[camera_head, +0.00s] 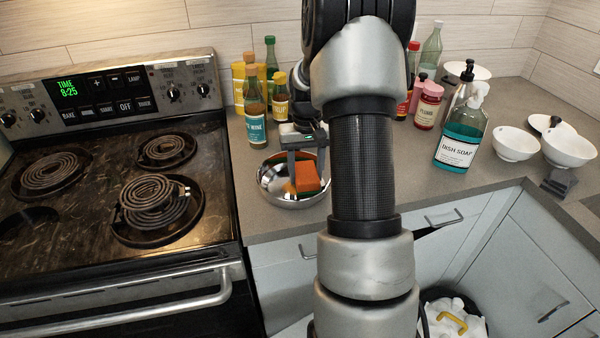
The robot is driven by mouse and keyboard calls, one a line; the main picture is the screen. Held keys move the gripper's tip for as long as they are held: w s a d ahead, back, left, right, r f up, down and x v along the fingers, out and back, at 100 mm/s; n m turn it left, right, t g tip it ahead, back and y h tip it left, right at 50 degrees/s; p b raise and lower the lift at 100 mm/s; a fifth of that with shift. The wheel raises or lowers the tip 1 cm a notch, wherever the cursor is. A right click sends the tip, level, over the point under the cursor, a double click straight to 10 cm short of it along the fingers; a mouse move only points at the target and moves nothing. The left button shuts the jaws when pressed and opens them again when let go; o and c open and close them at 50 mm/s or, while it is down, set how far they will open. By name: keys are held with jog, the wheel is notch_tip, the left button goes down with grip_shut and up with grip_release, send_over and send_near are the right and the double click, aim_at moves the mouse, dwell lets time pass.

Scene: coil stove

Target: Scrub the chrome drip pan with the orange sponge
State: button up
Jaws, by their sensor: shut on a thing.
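The chrome drip pan (268,181) is a shiny, shallow round dish on the grey counter, just right of the stove. My gripper (305,170) points down over the pan, with its fingers on either side of the orange sponge (307,179). It is shut on the sponge, which sits within the pan's outline, toward its right side. I cannot tell whether the sponge's underside touches the metal. My arm stands close on the right and hides the counter behind it.
The coil stove (112,246) fills the left, with an empty burner well (27,222) at front left. Several bottles (256,112) stand close behind the pan. A dish soap bottle (460,135) and white bowls (515,143) are at right. The counter's front edge is close to the pan.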

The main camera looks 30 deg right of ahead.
aim_at(280, 189)
jog(key=shift+w+a+f, duration=0.1)
jog(key=shift+w+a, duration=0.05)
jog(key=shift+a, duration=0.9)
jog(key=shift+w+a+f, duration=0.1)
jog(key=shift+a, duration=0.9)
jog(key=shift+w+a+r, duration=0.1)
jog(key=shift+w+a, duration=0.1)
jog(key=shift+a, duration=0.7)
jog(key=shift+w+a+r, duration=0.1)
jog(key=shift+w+a, duration=0.05)
jog(key=shift+a, duration=0.7)
jog(key=shift+d+r+p, duration=0.1)
jog(key=shift+r+p, duration=0.3)
jog(key=shift+p, duration=0.05)
jog(key=shift+r+p, duration=1.75)
jog(key=shift+r, duration=0.9)
jog(key=shift+r, duration=0.1)
notch_tip(280, 189, up, 3)
jog(key=shift+f+p, duration=0.1)
jog(key=shift+p, duration=1)
